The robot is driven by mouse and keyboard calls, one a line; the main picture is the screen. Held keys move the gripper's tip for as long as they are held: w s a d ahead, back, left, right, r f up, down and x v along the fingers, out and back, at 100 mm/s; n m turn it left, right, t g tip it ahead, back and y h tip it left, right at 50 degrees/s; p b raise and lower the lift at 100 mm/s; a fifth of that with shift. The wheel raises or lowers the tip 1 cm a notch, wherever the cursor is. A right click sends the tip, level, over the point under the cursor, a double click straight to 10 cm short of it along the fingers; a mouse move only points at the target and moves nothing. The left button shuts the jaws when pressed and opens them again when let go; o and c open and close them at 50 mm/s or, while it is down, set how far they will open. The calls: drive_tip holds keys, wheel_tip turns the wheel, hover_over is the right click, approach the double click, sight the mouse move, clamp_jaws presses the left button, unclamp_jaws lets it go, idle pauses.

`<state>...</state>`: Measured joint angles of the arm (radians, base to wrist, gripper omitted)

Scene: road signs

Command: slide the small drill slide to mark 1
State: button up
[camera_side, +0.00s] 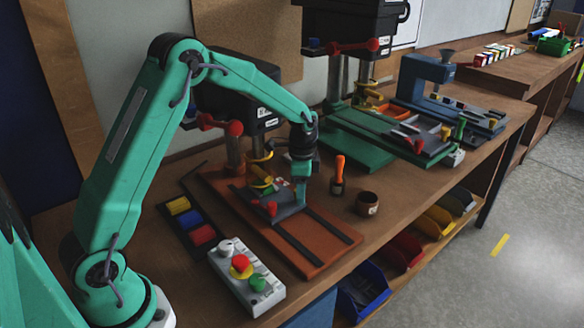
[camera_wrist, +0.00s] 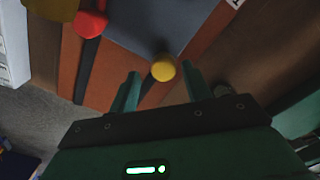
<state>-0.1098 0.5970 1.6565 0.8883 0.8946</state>
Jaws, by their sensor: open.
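The small drill's slide (camera_side: 289,208) is a dark grey plate on an orange-brown base (camera_side: 330,248) with dark rails. In the wrist view the slide (camera_wrist: 150,22) bears a red knob (camera_wrist: 90,24) at upper left and a yellow round knob (camera_wrist: 163,69) at its near edge. My gripper (camera_side: 302,201) is low over the slide's right side. In the wrist view my gripper (camera_wrist: 161,76) is open, with the yellow knob between the line of its fingers, near the tips. I cannot tell whether they touch it. No mark number is readable; a white label edge shows at top right.
A control box (camera_side: 246,278) with red and green buttons stands in front. An orange-handled tool (camera_side: 338,175) and a brown cup (camera_side: 367,203) stand right of the base. A tray of coloured blocks (camera_side: 190,221) lies left. A larger green-based drill (camera_side: 350,148) stands behind.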

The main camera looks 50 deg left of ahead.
drive_tip(key=d, duration=0.8)
drive_tip(key=shift+d, duration=0.3)
drive_tip(key=s+r+n+t, duration=0.15)
drive_tip(key=s+r, duration=0.25)
drive_tip(key=r, duration=0.4)
drive_tip(key=s+r+n, duration=0.2)
drive_tip(key=s+r, duration=0.2)
drive_tip(key=r, duration=0.4)
drive_tip(key=s+a+r+n+t, duration=0.2)
drive_tip(key=s+r+n+t, duration=0.1)
drive_tip(key=s, duration=0.9)
drive_tip(key=shift+v, duration=0.75)
drive_tip(key=shift+s+n, duration=0.25)
drive_tip(key=s+a+f+n+t, duration=0.1)
drive_tip(key=s+n, duration=0.1)
drive_tip(key=s, duration=0.4)
drive_tip(key=shift+f, duration=0.35)
